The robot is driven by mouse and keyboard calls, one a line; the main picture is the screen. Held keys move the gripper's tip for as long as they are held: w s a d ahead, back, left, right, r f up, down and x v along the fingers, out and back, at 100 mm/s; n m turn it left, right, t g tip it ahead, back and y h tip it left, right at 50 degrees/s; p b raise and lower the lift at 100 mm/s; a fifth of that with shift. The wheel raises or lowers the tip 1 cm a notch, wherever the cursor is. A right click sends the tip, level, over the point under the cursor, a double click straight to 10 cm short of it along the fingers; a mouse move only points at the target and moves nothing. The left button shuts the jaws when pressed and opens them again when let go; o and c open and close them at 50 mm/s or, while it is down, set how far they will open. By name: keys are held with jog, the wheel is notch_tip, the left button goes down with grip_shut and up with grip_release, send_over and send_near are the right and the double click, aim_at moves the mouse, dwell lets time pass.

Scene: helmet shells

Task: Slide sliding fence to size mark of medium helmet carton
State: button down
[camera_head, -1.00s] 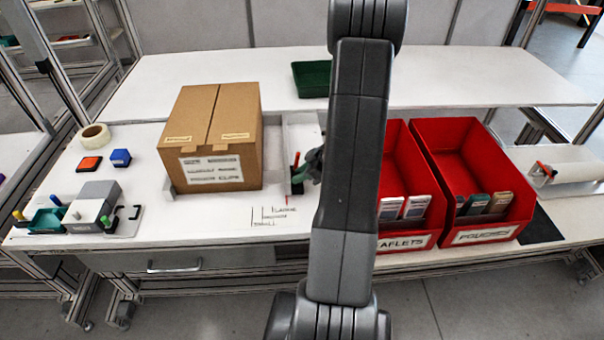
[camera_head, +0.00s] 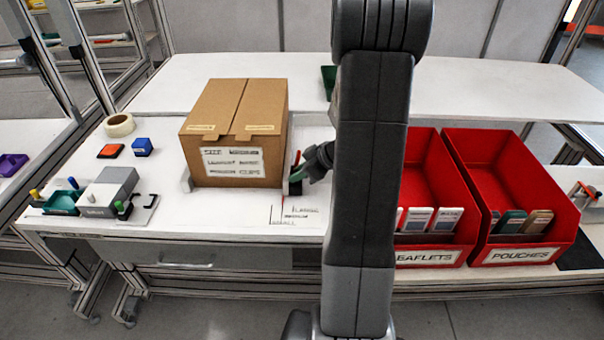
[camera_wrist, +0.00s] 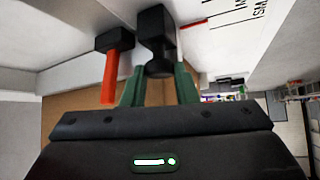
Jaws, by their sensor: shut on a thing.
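The closed brown carton (camera_head: 222,152) stands on the white bench against a low fixed stop at its left. The sliding fence (camera_head: 294,184) is at the carton's right side, with almost no gap visible; I cannot tell if they touch. My gripper (camera_head: 312,168), partly behind my arm, is at the fence. In the wrist view, my green fingers (camera_wrist: 158,90) are shut on the fence's black knob (camera_wrist: 153,45). A red lever (camera_wrist: 110,76) with a black head is beside it. The size marks (camera_head: 290,213) are printed in front of the fence; they also show in the wrist view (camera_wrist: 240,14).
Two red bins, leaflets (camera_head: 428,258) and pouches (camera_head: 518,255), stand right of my arm. A tape roll (camera_head: 119,125), an orange-black pad (camera_head: 110,151), a blue block (camera_head: 142,146) and a grey device (camera_head: 110,190) are at left. A raised white shelf (camera_head: 450,95) runs behind.

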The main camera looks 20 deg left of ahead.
jog(key=c, duration=1.1)
grip_release()
jog(key=shift+c, duration=0.2)
jog(key=b+v, duration=0.1)
jog(key=v, duration=1.2)
jog(key=shift+d+r, duration=0.25)
jog(key=shift+r, duration=0.1)
jog(key=p+x, duration=0.1)
jog(key=x, duration=1.2)
jog(key=shift+a+f, duration=0.25)
jog(key=shift+f, duration=0.1)
jog(key=shift+d, duration=0.1)
